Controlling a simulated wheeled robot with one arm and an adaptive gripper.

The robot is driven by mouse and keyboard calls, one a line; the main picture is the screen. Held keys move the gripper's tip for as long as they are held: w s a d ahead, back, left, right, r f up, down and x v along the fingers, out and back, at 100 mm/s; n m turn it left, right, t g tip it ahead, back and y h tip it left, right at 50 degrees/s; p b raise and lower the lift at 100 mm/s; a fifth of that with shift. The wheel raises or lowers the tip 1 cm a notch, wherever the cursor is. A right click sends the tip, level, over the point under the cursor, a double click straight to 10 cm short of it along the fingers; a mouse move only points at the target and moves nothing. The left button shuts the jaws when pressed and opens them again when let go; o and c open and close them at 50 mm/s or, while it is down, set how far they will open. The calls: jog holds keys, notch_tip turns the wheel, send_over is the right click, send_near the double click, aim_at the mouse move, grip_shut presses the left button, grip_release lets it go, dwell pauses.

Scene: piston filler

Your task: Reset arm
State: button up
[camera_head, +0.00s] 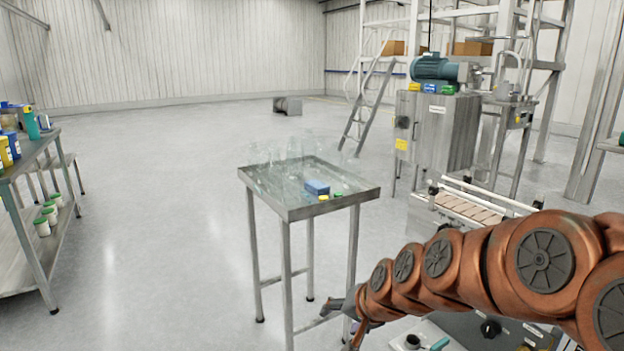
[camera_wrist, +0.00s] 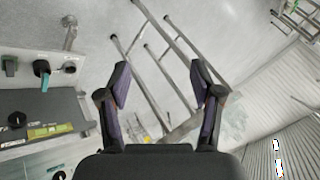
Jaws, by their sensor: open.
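My copper-coloured arm reaches in from the right of the head view and slopes down to the left. My gripper (camera_head: 355,318) is at its far end, low in front of the steel table's right legs in that view. In the wrist view my gripper (camera_wrist: 160,80) shows two dark fingers spread wide, with nothing between them but the table legs and floor beyond. It is open and empty.
A small steel table (camera_head: 290,212) holds clear glassware and a blue item (camera_head: 317,187). The filling machine (camera_head: 435,130) with a conveyor (camera_head: 470,207) stands right. A control panel (camera_wrist: 45,70) is close on the wrist view's left. A shelf (camera_head: 25,160) stands left; the floor between is clear.

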jog(key=s+d+f+n+g+h, duration=0.1)
jog(key=s+d+g, duration=0.25)
jog(key=s, duration=0.75)
jog(key=s+d+f+n+g+h, duration=0.15)
jog(key=s+d, duration=0.35)
jog(key=s, duration=0.6)
jog(key=s+d+n+g+h, duration=0.15)
jog(key=s+d+g, duration=0.25)
jog(key=s, duration=0.7)
notch_tip(320, 180, up, 19)
jog(key=t+p, duration=0.1)
jog(key=p, duration=1.7)
jog(key=shift+w+a+r, duration=0.2)
jog(key=shift+a, duration=0.1)
